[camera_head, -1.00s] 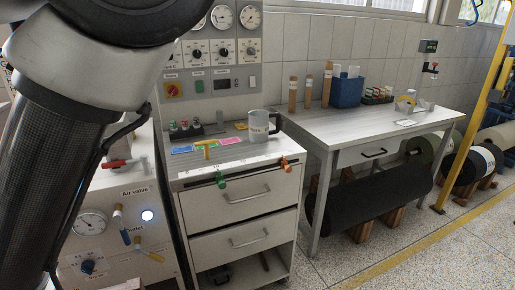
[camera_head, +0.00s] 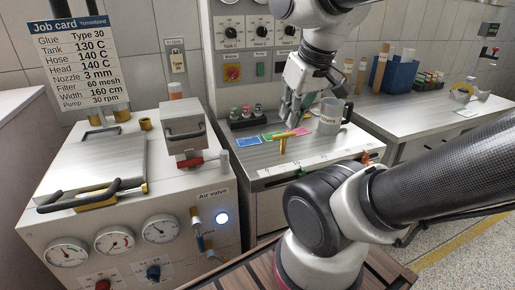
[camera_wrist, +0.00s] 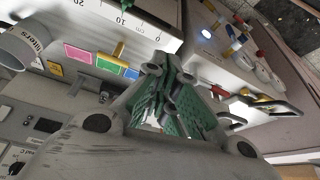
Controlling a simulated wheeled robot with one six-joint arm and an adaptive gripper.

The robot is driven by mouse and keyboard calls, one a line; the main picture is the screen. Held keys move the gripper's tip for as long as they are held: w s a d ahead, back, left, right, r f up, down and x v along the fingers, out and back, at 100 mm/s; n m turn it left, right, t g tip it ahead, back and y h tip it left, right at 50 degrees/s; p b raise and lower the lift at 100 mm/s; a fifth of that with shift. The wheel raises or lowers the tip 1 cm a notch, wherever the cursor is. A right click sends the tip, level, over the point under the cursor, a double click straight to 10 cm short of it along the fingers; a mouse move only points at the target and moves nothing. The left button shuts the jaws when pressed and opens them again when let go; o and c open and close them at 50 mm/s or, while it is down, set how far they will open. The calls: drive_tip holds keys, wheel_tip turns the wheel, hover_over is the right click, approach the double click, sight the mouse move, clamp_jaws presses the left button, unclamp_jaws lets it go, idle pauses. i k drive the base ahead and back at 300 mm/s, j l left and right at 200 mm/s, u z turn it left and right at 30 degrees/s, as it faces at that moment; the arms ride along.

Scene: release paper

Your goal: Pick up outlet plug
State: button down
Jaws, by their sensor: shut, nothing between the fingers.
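A small brass T-shaped piece (camera_head: 283,141) stands on the white cabinet top (camera_head: 345,152), near its front edge; it may be the outlet plug, but no label on it tells. It also shows in the wrist view (camera_wrist: 118,49). A pipe fitting with a blue part (camera_head: 201,243) sits by the partly hidden outlet label on the machine front. My gripper (camera_head: 293,121) is above the cabinet top, just behind and above the brass piece. In the wrist view its green-padded fingers (camera_wrist: 168,80) are shut with nothing held.
Blue (camera_head: 248,141), green and pink cards lie behind the brass piece. A grey jug (camera_head: 331,117) stands right of my gripper. The glue machine (camera_head: 110,215) with gauges and black handles fills the left. A bench (camera_head: 415,110) with a blue box stands right.

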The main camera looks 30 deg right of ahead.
sight(283, 136)
drive_tip(key=z, duration=0.75)
drive_tip(key=k+j+u, duration=0.1)
drive_tip(key=j, duration=0.75)
drive_tip(key=j+u, duration=0.15)
drive_tip(key=j, duration=0.65)
drive_tip(key=k, duration=0.05)
